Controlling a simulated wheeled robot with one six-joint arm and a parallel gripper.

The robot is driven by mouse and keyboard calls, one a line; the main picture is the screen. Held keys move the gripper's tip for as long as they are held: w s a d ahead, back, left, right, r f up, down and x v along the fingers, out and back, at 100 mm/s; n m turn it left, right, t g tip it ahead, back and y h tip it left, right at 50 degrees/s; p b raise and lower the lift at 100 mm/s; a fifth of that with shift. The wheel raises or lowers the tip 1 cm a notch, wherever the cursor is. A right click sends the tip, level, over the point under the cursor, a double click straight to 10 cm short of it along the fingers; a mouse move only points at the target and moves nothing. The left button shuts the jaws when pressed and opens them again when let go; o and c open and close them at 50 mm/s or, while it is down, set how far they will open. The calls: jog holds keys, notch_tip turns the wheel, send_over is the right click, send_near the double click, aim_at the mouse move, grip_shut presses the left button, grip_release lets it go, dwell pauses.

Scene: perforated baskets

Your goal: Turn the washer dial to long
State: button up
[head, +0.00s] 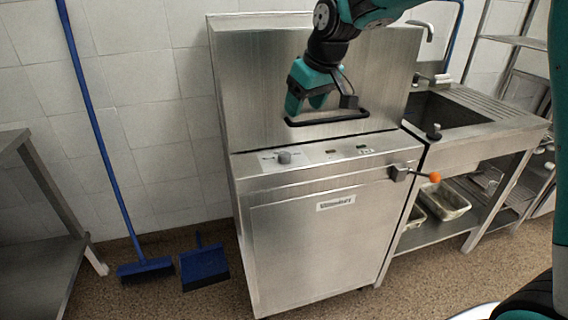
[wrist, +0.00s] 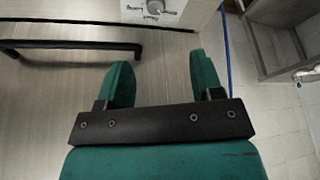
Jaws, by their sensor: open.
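The washer (head: 310,245) is a steel cabinet with a sloped control strip along its top front edge. Its grey round dial (head: 285,157) sits at the left of that strip, on a light label whose print is too small to read. In the wrist view the dial (wrist: 154,7) shows at the top edge, partly cut off. My gripper (head: 305,108) is open and empty, in front of the upper steel panel, above the dial and apart from it. In the wrist view both teal fingers (wrist: 163,75) stand apart with nothing between them.
A black bar handle (head: 328,119) crosses the upper panel beside my gripper. A lever with an orange knob (head: 435,177) sticks out at the washer's right corner. A sink (head: 450,112) adjoins at right. A blue broom (head: 145,268) and dustpan (head: 204,266) stand at left.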

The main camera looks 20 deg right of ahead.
aim_at(285, 153)
jog(key=x, duration=1.2)
jog(key=w+x, duration=0.1)
jog(key=x, duration=0.5)
jog(key=shift+d+r, duration=0.2)
jog(key=shift+d, duration=0.1)
jog(key=c, duration=0.9)
